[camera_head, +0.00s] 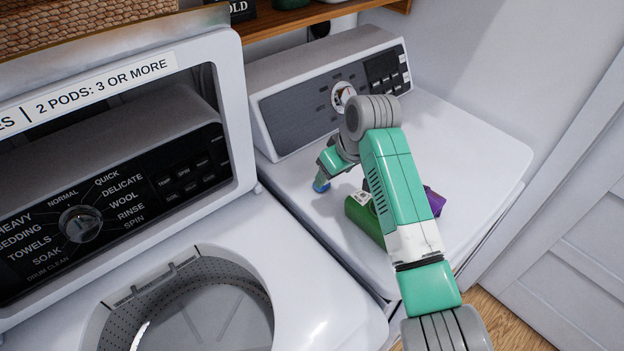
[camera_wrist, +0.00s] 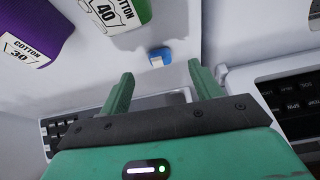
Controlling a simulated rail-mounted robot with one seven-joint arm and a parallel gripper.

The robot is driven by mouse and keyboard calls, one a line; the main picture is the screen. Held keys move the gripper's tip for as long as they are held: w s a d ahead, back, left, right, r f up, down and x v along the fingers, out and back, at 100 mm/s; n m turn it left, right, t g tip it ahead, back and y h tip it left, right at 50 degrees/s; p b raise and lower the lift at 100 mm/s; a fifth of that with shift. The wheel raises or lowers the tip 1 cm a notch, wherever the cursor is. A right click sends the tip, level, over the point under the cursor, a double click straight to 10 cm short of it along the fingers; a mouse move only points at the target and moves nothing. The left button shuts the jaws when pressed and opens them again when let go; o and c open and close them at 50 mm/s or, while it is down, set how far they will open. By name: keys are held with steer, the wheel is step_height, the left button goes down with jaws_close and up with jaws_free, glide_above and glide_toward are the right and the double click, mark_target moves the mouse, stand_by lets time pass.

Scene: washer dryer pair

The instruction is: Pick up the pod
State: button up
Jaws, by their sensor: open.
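The pod (camera_head: 321,185) is small and blue and lies on the white top of the right-hand machine, just below my gripper (camera_head: 325,174). In the wrist view the pod (camera_wrist: 160,57) shows blue with a white patch. My gripper (camera_wrist: 161,76) is open, with its two green fingers apart and nothing between them. The pod lies a little beyond the fingertips, roughly in line with the gap between them. The head view shows the fingers only small and partly hidden by the wrist.
A green container (camera_head: 362,218) and a purple container (camera_head: 434,200) stand near the pod, partly behind my arm. They show labelled in the wrist view. The right-hand machine's control panel (camera_head: 335,90) rises behind. The open washer drum (camera_head: 190,305) is at left.

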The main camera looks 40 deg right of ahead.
mark_target(324, 190)
steer(key=b+x, duration=0.1)
steer(key=x, duration=0.2)
steer(key=w+b+x, duration=0.1)
steer(key=b+x, duration=0.1)
steer(key=x, duration=0.2)
steer(key=shift+w+d, duration=0.15)
steer(key=c, duration=1)
steer(key=shift+c, duration=0.2)
step_height(324, 190, up, 10)
steer(key=p, duration=0.3)
